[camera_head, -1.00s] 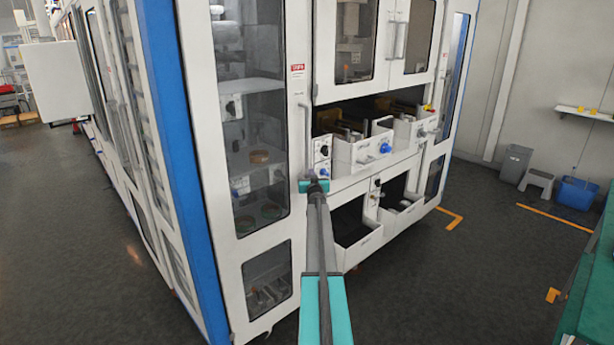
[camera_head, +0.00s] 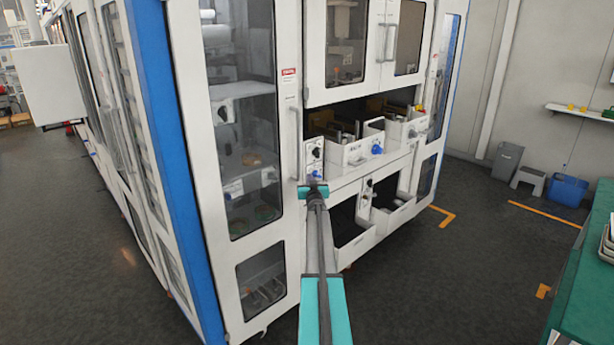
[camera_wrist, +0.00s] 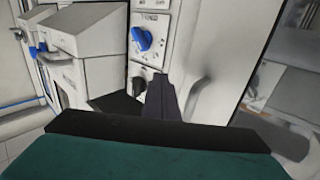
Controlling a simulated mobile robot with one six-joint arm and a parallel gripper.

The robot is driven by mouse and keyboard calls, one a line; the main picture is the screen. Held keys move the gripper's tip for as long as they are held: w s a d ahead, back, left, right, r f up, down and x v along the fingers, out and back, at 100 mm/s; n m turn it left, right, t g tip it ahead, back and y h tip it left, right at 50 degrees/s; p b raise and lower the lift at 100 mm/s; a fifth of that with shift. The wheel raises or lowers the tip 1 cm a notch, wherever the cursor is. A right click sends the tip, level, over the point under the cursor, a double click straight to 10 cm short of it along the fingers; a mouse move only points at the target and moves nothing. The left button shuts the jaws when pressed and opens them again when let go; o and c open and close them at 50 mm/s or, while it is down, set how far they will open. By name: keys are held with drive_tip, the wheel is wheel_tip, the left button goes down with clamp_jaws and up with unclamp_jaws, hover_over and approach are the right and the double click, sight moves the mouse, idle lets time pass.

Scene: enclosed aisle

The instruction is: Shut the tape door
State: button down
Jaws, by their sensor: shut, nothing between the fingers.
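The tape door is a tall white-framed glass door (camera_head: 290,215) on the near corner of the machine, with a red label high on its right frame. Rolls show behind its glass. It looks close to flush with the machine front; I cannot tell whether a small gap remains. Its vertical handle (camera_head: 296,140) is on the right side and also shows in the wrist view (camera_wrist: 203,100). My gripper (camera_head: 313,189) is shut and empty, low at the door's right edge, below the handle. I cannot tell whether it touches the door. In the wrist view, my dark fingers (camera_wrist: 162,98) point at the door edge.
Right of the door is a panel with a blue knob (camera_head: 316,174), then white open-topped bins (camera_head: 352,152) in the machine's opening. A green table (camera_head: 585,285) stands at the right. Open floor lies between it and the machine.

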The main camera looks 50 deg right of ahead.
drive_tip(key=s+a+b, duration=0.1)
drive_tip(key=s, duration=0.8)
drive_tip(key=shift+s+a, duration=0.15)
drive_tip(key=shift+s, duration=0.05)
drive_tip(key=shift+f, duration=0.1)
